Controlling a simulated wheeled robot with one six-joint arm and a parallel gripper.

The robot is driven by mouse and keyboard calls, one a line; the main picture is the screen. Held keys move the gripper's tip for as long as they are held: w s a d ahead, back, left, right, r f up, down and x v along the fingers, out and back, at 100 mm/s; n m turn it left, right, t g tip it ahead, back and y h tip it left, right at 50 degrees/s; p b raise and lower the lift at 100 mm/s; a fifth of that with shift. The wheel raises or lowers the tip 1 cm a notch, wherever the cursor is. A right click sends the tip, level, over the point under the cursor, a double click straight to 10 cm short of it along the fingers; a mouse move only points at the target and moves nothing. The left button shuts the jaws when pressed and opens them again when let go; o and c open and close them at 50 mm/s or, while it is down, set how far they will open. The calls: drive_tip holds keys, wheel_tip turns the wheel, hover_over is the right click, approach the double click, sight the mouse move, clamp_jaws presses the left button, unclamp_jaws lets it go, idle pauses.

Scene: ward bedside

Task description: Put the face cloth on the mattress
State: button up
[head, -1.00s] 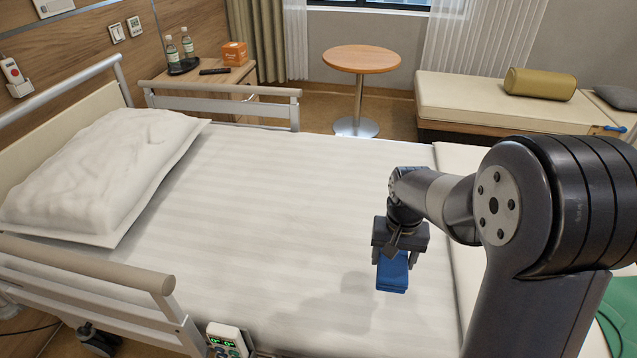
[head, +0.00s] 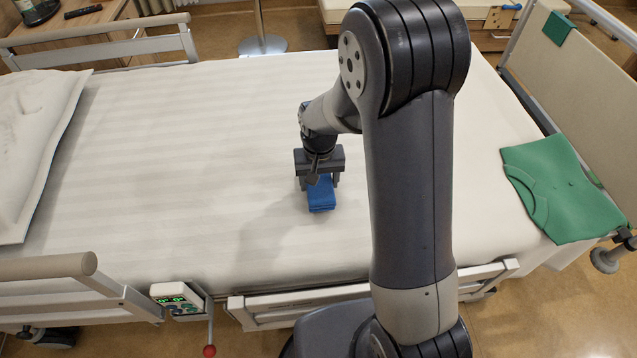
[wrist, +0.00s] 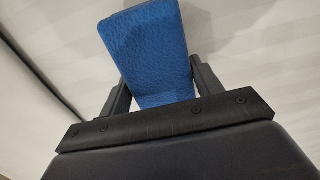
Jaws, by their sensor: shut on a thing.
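The face cloth (head: 321,194) is a folded blue cloth. My gripper (head: 320,183) is shut on it, over the middle of the mattress (head: 190,130). The mattress has a white striped sheet. In the wrist view the cloth (wrist: 148,50) sits between the two fingers and sticks out past them. The head view does not clearly show whether the cloth's lower end touches the sheet. A soft shadow lies on the sheet to the left of the cloth.
A green folded garment (head: 565,185) lies at the foot end of the bed. A pillow (head: 35,140) is at the left. A side rail (head: 50,275) and a bed control (head: 178,297) are at the near edge. The sheet around the cloth is clear.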

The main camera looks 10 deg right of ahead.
drive_tip(key=shift+f, duration=0.7)
drive_tip(key=shift+f, duration=0.2)
drive_tip(key=o, duration=1)
drive_tip(key=shift+c, duration=0.2)
drive_tip(key=shift+r, duration=0.15)
wheel_tip(320, 180, up, 12)
drive_tip(key=shift+r+p, duration=0.1)
drive_tip(key=shift+p, duration=0.7)
